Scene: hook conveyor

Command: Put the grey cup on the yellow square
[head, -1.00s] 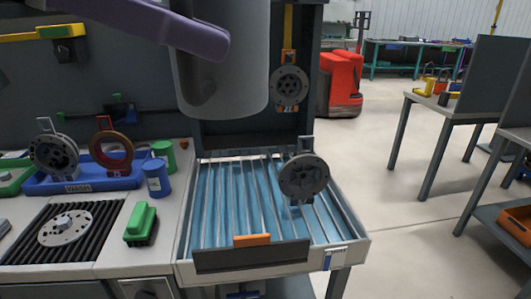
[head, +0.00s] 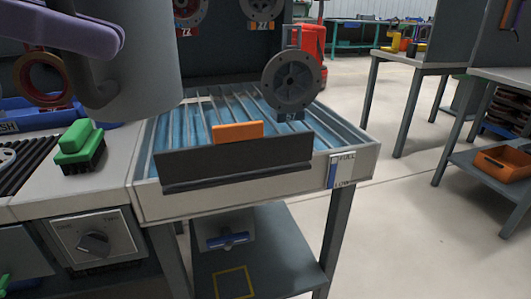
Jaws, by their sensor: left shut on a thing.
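The grey cup (head: 135,62) hangs large and close at the upper left of the head view, its top cut off by the frame. Its handle is on its left side. My left gripper (head: 88,30), with purple fingers, is shut on the cup and holds it up in the air. The yellow square (head: 235,283) is an outline on the dark lower shelf under the roller tray, at the bottom of the view. It looks empty. The cup is well above and to the left of it. My right gripper is not in view.
A blue-handled item (head: 228,239) is behind the square.

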